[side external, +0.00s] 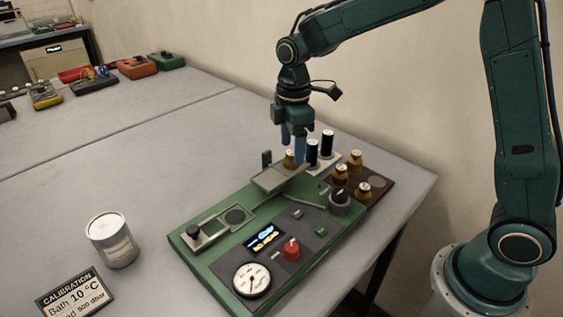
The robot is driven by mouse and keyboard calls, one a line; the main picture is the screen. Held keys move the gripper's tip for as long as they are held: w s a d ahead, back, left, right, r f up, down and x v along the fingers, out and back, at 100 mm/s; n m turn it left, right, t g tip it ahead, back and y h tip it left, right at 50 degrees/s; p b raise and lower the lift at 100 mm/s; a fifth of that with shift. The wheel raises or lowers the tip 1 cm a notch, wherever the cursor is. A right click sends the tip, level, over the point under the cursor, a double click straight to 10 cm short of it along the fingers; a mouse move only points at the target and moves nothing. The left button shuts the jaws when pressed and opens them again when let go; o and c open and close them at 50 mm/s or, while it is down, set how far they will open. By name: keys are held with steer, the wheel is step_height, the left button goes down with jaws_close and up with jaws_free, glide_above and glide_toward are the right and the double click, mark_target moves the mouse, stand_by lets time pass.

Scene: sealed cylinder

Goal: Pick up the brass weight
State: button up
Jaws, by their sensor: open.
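Several brass weights with pale tops show in the side view. One brass weight (290,160) stands just below and beside my gripper's fingers, near a grey plate on the green panel. Three others stand around the dark brown tray (384,197) to the right: a rear brass weight (355,159), a middle brass weight (340,177) and a front brass weight (363,192). Whether the fingers touch the nearest weight, I cannot tell.
A dark blue cylinder (312,153) and a black cylinder (326,144) stand close right of my fingers. The green panel (190,257) carries a gauge (251,280), red knob (291,249) and display. A white can (111,241) and calibration sign (76,295) are left.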

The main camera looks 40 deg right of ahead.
mark_target(292, 152)
steer(key=shift+f, duration=1.25)
steer(key=c, duration=1.2)
steer(key=shift+r, duration=0.15)
step_height(292, 152, up, 20)
steer(key=shift+f, duration=0.1)
